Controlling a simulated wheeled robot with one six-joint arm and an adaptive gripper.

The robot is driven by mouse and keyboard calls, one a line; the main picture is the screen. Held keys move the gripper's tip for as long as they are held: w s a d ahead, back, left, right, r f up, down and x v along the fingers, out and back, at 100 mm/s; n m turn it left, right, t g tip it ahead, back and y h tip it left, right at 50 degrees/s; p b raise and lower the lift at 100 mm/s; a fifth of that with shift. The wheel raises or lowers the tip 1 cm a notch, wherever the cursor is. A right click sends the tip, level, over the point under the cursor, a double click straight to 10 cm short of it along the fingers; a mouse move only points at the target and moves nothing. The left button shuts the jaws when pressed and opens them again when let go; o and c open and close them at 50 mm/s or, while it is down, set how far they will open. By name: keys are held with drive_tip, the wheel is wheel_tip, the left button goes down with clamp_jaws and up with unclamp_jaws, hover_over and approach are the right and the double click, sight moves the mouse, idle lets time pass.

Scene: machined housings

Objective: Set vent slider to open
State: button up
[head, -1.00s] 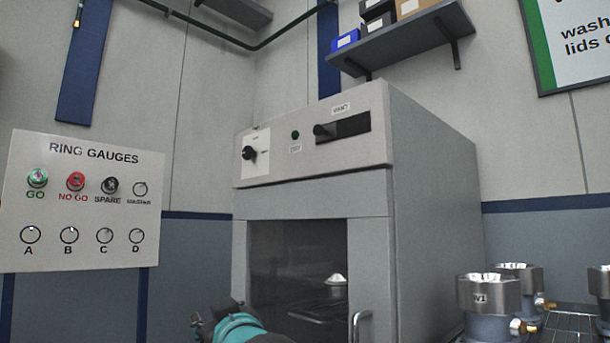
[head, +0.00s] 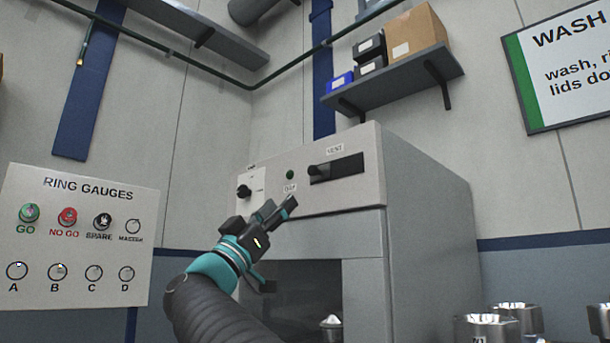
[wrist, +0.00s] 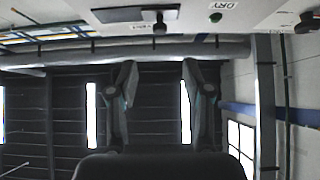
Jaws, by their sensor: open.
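The vent slider is a dark slot (head: 345,168) under a VENT label on the oven's upper panel. Its dark knob (head: 313,171) stands at the slot's left end in the head view. In the wrist view, the picture is upside down, and the slot (wrist: 120,14) and knob (wrist: 160,25) are at the top edge. My gripper (head: 279,207) is in front of the panel, below and left of the knob, pointing up and right. Its two fingers (wrist: 158,75) are spread apart with nothing between them. The knob is beyond the fingertips and apart from them.
Left of the slider are a green lamp (head: 290,175) with a DRY label and a dial knob (head: 244,191). A shelf with boxes (head: 400,82) hangs above the oven (head: 425,220). A ring gauge board (head: 80,235) is at left. Metal housings (head: 487,328) stand at lower right.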

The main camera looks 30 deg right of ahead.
sight(311, 171)
drive_tip(key=p+x, duration=0.3)
drive_tip(key=x, duration=0.9)
drive_tip(key=shift+d+r, duration=0.15)
clamp_jaws()
